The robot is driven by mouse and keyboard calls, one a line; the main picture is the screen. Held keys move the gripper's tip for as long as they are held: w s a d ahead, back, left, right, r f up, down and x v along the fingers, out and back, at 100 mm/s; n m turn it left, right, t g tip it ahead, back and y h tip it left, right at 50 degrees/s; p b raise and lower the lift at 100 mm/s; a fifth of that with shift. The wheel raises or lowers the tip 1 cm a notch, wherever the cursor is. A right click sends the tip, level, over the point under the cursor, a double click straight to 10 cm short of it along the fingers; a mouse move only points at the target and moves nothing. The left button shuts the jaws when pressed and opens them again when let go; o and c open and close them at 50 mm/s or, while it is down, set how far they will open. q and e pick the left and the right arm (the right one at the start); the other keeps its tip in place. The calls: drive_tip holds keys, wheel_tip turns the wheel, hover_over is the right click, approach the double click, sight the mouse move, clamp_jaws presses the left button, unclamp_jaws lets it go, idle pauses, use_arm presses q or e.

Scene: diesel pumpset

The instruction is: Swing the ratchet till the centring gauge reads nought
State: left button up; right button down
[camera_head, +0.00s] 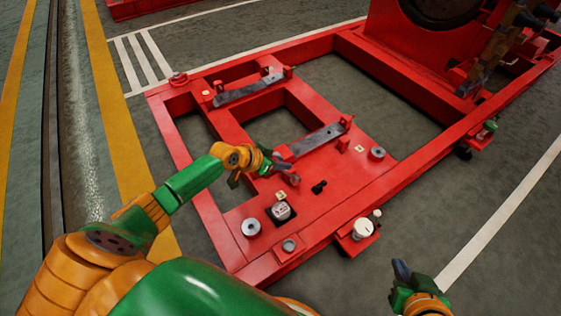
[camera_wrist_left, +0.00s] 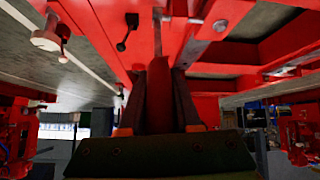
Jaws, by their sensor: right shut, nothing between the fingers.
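My left gripper (camera_head: 284,177) is low over the red frame, beside a grey bar. In the left wrist view its dark fingers (camera_wrist_left: 161,85) stand apart with a dark red bar-like shape between them; I cannot tell whether they press on it or whether it is the ratchet. A small pale-faced dial (camera_head: 281,210), perhaps the centring gauge, sits on the frame's near plate; its reading is too small to make out. My right gripper (camera_head: 401,270) is shut and empty, low at the right, clear of the frame.
The red frame (camera_head: 230,235) carries grey bars (camera_head: 318,140), round steel pieces (camera_head: 251,227) and a small black handle (camera_head: 319,187). A white round cap (camera_head: 362,228) stands out from its near side. The floor at the lower right is clear.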

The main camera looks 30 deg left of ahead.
use_arm(q)
clamp_jaws()
idle(1.1)
